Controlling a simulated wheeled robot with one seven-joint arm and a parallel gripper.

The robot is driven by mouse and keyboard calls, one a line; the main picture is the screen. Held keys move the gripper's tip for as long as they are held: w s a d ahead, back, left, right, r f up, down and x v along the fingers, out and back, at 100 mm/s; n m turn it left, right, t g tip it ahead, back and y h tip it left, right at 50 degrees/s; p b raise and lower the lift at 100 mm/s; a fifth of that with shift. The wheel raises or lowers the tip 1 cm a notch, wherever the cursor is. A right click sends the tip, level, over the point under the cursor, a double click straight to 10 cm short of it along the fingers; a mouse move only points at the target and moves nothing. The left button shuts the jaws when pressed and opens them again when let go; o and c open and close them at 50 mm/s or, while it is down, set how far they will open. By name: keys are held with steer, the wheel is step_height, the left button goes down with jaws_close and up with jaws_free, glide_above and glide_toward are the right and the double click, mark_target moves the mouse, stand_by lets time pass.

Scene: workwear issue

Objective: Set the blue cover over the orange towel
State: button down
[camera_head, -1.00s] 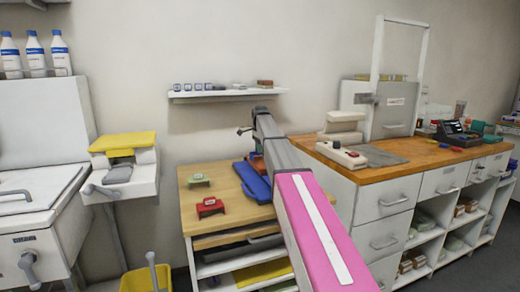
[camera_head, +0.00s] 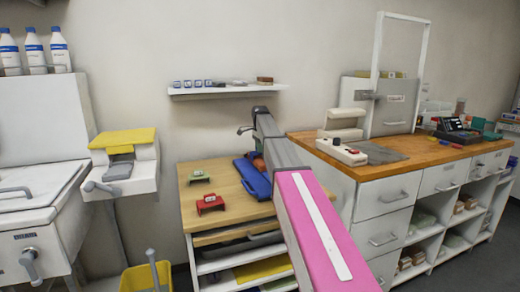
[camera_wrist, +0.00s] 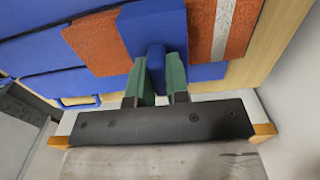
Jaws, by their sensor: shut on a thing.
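An orange towel (camera_wrist: 100,42) with a pale stripe lies flat in the wrist view, above blue surfaces on a wooden table top. A blue piece, seemingly the blue cover (camera_wrist: 152,22), crosses in front of the towel and hides its middle. My gripper (camera_wrist: 160,72) has green fingers shut on the cover's upright blue grip. I cannot tell whether the cover touches the towel. In the head view, blue shows on the wooden table (camera_head: 222,217) with a little orange behind it; my arm hides the gripper and much of this spot.
A green item (camera_head: 198,177) and a red item (camera_head: 210,204) stand on the table's left part. A wall shelf (camera_head: 226,89) with small items hangs above. A wooden-topped counter (camera_head: 410,158) stands close on the right.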

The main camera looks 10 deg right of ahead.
steer(key=shift+f, duration=0.8)
steer(key=c, duration=0.6)
jaws_free()
steer(key=shift+r, duration=0.1)
steer(key=shift+r, duration=3.4)
